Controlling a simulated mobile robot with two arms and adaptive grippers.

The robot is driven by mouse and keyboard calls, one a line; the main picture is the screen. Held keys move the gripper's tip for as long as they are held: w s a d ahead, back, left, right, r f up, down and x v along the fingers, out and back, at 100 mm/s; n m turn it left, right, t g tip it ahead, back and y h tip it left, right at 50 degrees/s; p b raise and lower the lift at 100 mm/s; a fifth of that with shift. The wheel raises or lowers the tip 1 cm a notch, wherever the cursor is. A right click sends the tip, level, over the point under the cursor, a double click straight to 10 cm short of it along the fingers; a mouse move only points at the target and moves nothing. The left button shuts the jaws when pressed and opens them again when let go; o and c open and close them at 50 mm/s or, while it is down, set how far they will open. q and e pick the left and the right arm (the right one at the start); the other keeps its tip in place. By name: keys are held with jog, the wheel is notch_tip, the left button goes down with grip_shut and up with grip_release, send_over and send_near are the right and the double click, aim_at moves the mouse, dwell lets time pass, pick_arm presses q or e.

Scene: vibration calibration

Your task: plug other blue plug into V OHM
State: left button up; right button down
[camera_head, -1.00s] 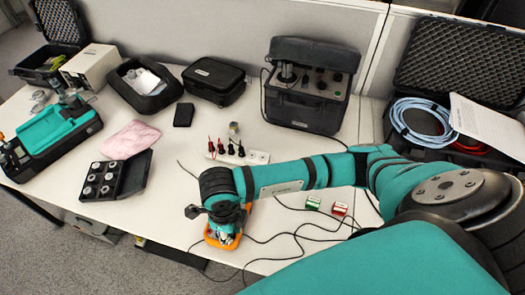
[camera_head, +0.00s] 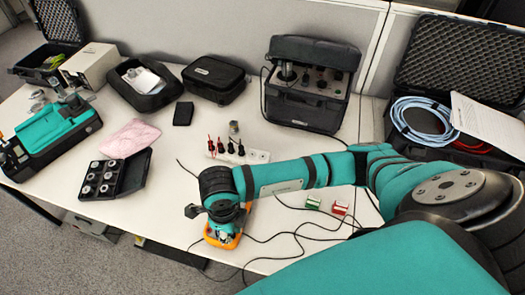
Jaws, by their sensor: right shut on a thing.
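An orange-edged meter (camera_head: 229,240) lies near the front edge of the white table, partly hidden under my right arm's wrist. My right gripper (camera_head: 224,228) is over the meter, its fingers small and mostly hidden by the wrist. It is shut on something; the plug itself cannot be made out. The V OHM socket cannot be picked out at this size. Red and black plugs (camera_head: 231,147) stand on a white strip (camera_head: 257,156) behind the wrist. My left gripper is not in view.
Black cables run over the table right of the meter. Green (camera_head: 313,202) and red (camera_head: 340,208) small blocks lie there. A black case of sockets (camera_head: 312,85), a tray of round parts (camera_head: 103,178) and a pink cloth (camera_head: 130,138) stand around.

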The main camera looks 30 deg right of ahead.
jog(key=shift+f+b, duration=0.45)
jog(key=shift+b, duration=0.35)
dwell(1.9)
jog(key=c, duration=1.2)
grip_release()
jog(key=shift+o, duration=0.2)
jog(key=shift+r, duration=0.2)
jog(key=shift+r+p, duration=1.75)
jog(key=shift+r, duration=0.65)
notch_tip(320, 180, up, 12)
